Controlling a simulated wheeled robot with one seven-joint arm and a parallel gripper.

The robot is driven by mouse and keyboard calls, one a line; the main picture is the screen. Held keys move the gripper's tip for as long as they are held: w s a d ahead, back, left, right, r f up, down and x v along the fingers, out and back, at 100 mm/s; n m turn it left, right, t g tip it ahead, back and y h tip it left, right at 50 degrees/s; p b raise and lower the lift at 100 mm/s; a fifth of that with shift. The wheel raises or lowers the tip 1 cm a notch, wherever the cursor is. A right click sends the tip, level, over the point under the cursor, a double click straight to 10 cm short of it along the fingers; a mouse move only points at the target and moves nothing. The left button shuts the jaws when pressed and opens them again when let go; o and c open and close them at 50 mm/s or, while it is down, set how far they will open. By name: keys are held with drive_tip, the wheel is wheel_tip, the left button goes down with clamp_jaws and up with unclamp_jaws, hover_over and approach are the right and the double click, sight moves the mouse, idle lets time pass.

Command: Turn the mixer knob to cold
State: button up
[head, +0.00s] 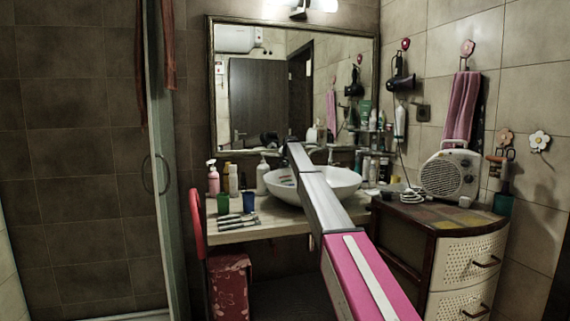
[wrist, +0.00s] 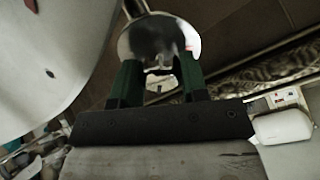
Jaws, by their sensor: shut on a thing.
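The mixer knob (wrist: 150,42) is a round, shiny, mirror-like piece at the top middle of the wrist view. My gripper (wrist: 158,72) has two dark green fingers, one on each side of the knob's near part, and is shut on it. In the head view my pink and grey arm reaches over the white basin (head: 342,183). The arm hides most of the mixer there, and the fingers cannot be made out. The basin also shows at the left of the wrist view (wrist: 50,60). Which way the knob is turned cannot be told.
The counter (head: 240,234) holds a pink bottle (head: 213,178), cups and several small items left of the basin. A large mirror (head: 260,100) hangs behind. A cabinet (head: 455,262) with a white heater (head: 450,174) stands at the right.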

drive_tip(key=shift+m, duration=0.9)
drive_tip(key=o, duration=0.9)
drive_tip(key=v, duration=0.7)
drive_tip(key=shift+s+r, duration=0.2)
